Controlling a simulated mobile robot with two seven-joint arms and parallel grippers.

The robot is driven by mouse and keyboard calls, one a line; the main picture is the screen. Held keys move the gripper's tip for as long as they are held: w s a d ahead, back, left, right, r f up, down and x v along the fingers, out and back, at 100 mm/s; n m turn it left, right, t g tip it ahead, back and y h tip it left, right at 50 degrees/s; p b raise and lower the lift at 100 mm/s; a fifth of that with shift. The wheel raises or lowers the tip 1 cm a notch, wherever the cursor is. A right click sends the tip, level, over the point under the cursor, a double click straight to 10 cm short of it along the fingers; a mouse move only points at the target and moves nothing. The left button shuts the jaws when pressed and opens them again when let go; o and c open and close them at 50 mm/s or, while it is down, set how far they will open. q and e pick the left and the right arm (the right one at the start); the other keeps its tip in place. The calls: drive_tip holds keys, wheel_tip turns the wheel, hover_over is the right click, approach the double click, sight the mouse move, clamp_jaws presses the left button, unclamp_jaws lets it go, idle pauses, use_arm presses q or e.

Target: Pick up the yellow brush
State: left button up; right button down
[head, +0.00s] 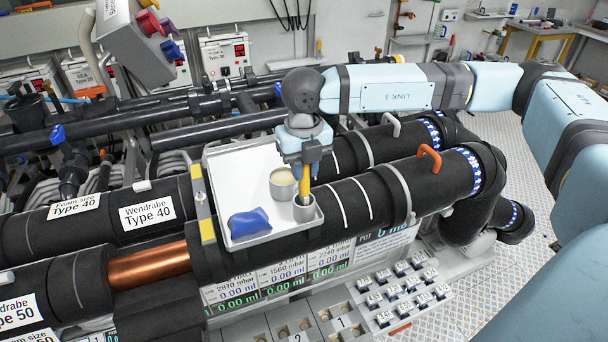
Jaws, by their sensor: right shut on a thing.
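The yellow brush (304,182) stands upright with its lower end inside a small grey cup (309,211) in the white tray (232,170). My right gripper (306,166) is above the cup, pointing down, and is shut on the upper part of the yellow brush. The brush's lower end is hidden by the cup wall. My left gripper is not in view.
A beige-topped tin (283,182) stands close beside the cup. A crumpled blue cloth (250,221) lies at the tray's front left. Black insulated pipes (348,205) run around the tray, with an orange handle (429,158) to the right.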

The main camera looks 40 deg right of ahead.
use_arm(q)
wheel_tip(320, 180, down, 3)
drive_tip(key=b, duration=0.2)
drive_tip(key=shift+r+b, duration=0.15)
drive_tip(key=shift+b, duration=0.15)
use_arm(e)
wheel_tip(320, 180, up, 18)
drive_tip(key=shift+r, duration=0.1)
idle(1.6)
